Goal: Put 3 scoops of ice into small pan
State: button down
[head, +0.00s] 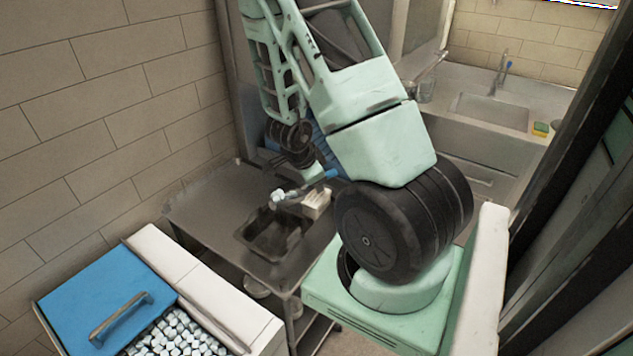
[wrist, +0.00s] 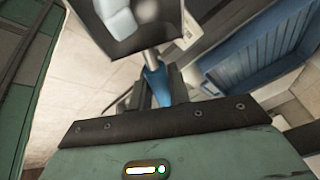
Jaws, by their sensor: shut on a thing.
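My gripper (wrist: 157,82) is shut on the blue handle of a scoop (wrist: 156,90). The metal scoop head shows at the top of the wrist view with white ice cubes (wrist: 118,16) in it. In the head view the scoop's blue handle (head: 317,183) points left, and its head with pale ice (head: 279,196) is over the far side of a small dark pan (head: 262,255). The pan is on the metal table. I cannot tell whether ice lies in the pan. An ice bin (head: 225,300) at the lower left holds many ice cubes (head: 172,335).
The bin's blue lid (head: 95,295) with a handle covers its left part. A small beige box (head: 317,204) is beside the pan. The metal table (head: 200,208) is bare to the pan's left. A sink (head: 492,112) and a sponge (head: 540,129) are at the back right.

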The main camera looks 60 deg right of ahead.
jog(key=shift+r, duration=0.2)
jog(key=r+g+h+p, duration=0.1)
jog(key=p, duration=0.1)
jog(key=a+r+h+p, duration=0.1)
jog(key=p, duration=0.2)
jog(key=shift+w+a+g+h, duration=0.1)
jog(key=shift+w+g+h, duration=0.3)
jog(key=shift+w+a+r+n+g+h+p, duration=0.2)
jog(key=shift+w+a+r+g+h+p, duration=0.05)
jog(key=shift+a+r+h+p, duration=0.25)
jog(key=shift+w+a+r+n+g+h+p, duration=0.25)
jog(key=shift+r+h+p, duration=0.15)
jog(key=shift+h+p, duration=0.15)
jog(key=shift+w+a+r+g+h+p, duration=0.55)
jog(key=shift+a+r+h, duration=0.2)
jog(key=shift+a+h, duration=0.25)
jog(key=shift+w+a+r+n+g+h+b, duration=0.15)
jog(key=shift+w+a+r+g+h+b, duration=0.1)
jog(key=shift+w+a+r+g+h, duration=0.25)
jog(key=shift+w+a+r+n+g+h+b, duration=0.15)
jog(key=shift+w+a+r+h+b, duration=0.2)
jog(key=shift+h, duration=0.3)
jog(key=shift+s+f, duration=0.1)
jog(key=shift+s, duration=0.05)
